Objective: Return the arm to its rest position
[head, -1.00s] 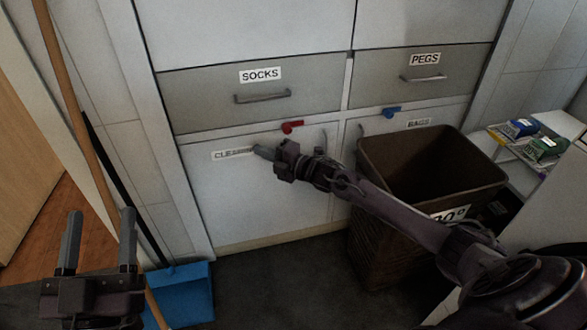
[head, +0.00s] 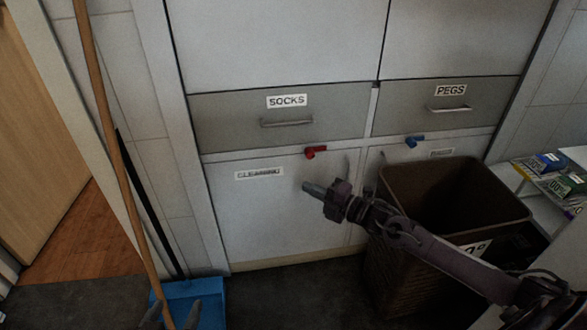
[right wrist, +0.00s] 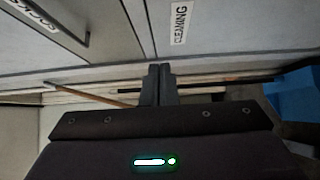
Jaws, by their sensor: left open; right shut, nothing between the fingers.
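My right arm reaches in from the lower right of the head view, across the front of the brown basket. Its gripper (head: 314,189) is shut and empty, in front of the lower cabinet door labelled CLEANING (head: 259,174). In the right wrist view the two fingers (right wrist: 159,84) are together with nothing between them. My left gripper (head: 184,314) shows only as two fingertips at the bottom edge of the head view. They are apart and empty, in front of the blue dustpan (head: 200,292).
A broom handle (head: 115,140) leans at the left. Drawers labelled SOCKS (head: 287,101) and PEGS (head: 451,91) are closed. A white shelf with boxes (head: 545,163) is at the right.

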